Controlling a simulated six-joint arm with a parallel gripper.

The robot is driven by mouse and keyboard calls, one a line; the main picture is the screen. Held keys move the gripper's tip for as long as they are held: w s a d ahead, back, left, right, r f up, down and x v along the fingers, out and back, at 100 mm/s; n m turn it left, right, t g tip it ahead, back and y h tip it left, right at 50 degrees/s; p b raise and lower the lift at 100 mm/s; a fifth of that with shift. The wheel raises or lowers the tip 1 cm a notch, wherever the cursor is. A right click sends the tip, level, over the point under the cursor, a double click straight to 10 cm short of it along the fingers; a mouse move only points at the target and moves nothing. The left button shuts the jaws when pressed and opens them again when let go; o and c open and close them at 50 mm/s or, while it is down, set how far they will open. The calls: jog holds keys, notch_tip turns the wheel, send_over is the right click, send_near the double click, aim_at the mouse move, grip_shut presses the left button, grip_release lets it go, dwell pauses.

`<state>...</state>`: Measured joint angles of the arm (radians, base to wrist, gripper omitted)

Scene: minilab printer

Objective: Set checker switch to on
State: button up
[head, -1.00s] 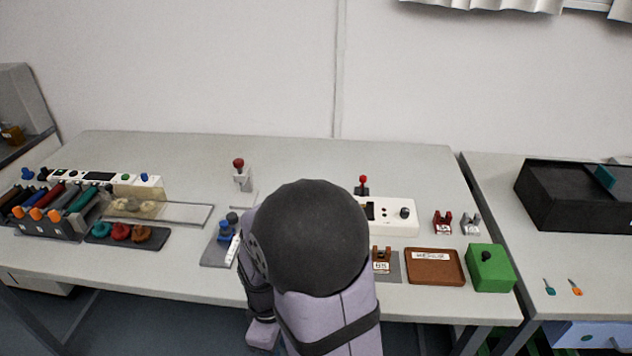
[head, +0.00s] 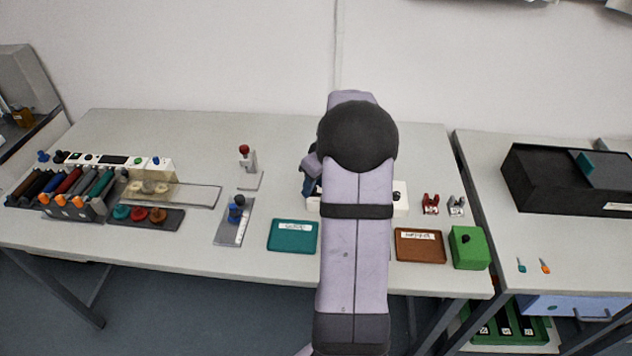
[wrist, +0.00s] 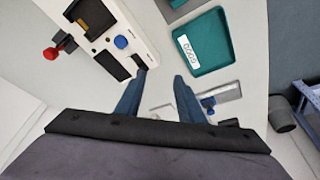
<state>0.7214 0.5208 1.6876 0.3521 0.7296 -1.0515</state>
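The checker appears to be the white box (wrist: 104,42) at upper left in the wrist view, with a dark screen (wrist: 97,67), a blue button (wrist: 121,42) and a small black switch-like part (wrist: 139,61) near its end. I cannot tell the switch's position. In the head view my arm covers most of this white box; its right end (head: 400,197) shows. My gripper (wrist: 161,76) is open and empty. Its left finger tip overlaps the box's end in the picture, close to the black part; contact cannot be told. The head view largely hides the gripper.
A teal tray (head: 292,236) lies left of my arm, and a brown tray (head: 420,246) lies right of it, beside a green box (head: 468,247). A red-topped lever (wrist: 52,52) stands beside the white box. A blue-knobbed item (head: 236,210) sits on a grey plate.

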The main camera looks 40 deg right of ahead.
aim_at(314, 191)
jog(key=shift+m+t, duration=0.4)
jog(key=shift+m, duration=0.1)
jog(key=shift+w+d+f+p, duration=0.4)
jog(key=shift+w+d+f, duration=0.2)
jog(key=shift+f, duration=0.2)
jog(key=shift+w+d+f+p, duration=0.45)
jog(key=shift+w+f, duration=0.2)
jog(key=shift+f, duration=0.2)
jog(key=shift+w+d+f+p, duration=0.35)
jog(key=shift+w+d+f, duration=0.25)
jog(key=shift+f, duration=0.2)
grip_shut()
